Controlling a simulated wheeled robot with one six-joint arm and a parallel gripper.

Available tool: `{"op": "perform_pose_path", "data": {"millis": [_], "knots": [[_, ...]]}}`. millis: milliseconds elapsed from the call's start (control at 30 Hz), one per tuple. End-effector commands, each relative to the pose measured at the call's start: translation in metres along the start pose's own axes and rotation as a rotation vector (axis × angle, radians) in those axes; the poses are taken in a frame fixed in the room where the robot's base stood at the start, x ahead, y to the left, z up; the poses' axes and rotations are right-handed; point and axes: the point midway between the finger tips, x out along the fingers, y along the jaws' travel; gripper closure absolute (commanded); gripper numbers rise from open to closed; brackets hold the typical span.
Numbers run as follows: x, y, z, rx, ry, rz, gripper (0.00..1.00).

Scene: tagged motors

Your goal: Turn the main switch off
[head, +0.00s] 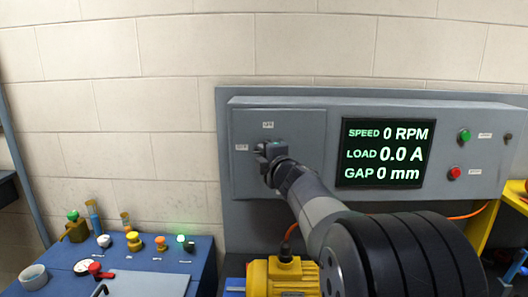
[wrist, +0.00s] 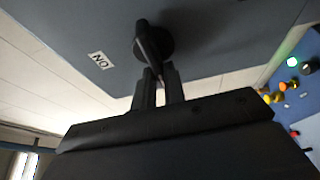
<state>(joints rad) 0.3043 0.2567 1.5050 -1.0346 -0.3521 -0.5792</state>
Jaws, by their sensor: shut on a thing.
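The main switch is a black rotary knob with a long handle (wrist: 150,42), on the grey cabinet front. A small white label reading "ON" (wrist: 101,60) sits to its left in the wrist view. My gripper (wrist: 158,80) is shut on the end of the handle. In the head view my gripper (head: 266,154) is against the left part of the cabinet and hides most of the switch. Two small labels show there, one above (head: 268,125) and one to the left (head: 241,147), too small to read surely. I cannot tell which label the handle points to.
The display (head: 382,152) reads speed 0 RPM, load 0.0 A, gap 0 mm. Green (head: 464,136) and red (head: 454,174) buttons are right of it. A yellow motor (head: 283,274) stands below. A blue bench (head: 140,262) with small parts and a lit green lamp (head: 181,239) is at left.

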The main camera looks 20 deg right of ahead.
Motion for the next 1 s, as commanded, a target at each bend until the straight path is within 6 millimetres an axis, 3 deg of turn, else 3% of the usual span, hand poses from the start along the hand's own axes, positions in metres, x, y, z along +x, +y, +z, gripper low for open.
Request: {"op": "perform_pose_path", "data": {"millis": [300,333,567,867,1000], "knots": [[0.0,-0.001,0.0,-0.003,0.0,-0.003,1.0],[0.0,-0.001,0.0,-0.003,0.0,-0.003,0.86],[0.0,-0.001,0.0,-0.002,0.0,-0.002,0.67],[-0.002,0.0,0.0,-0.001,-0.001,0.0,0.67],[-0.015,0.0,0.001,-0.001,-0.002,0.001,0.67]]}}
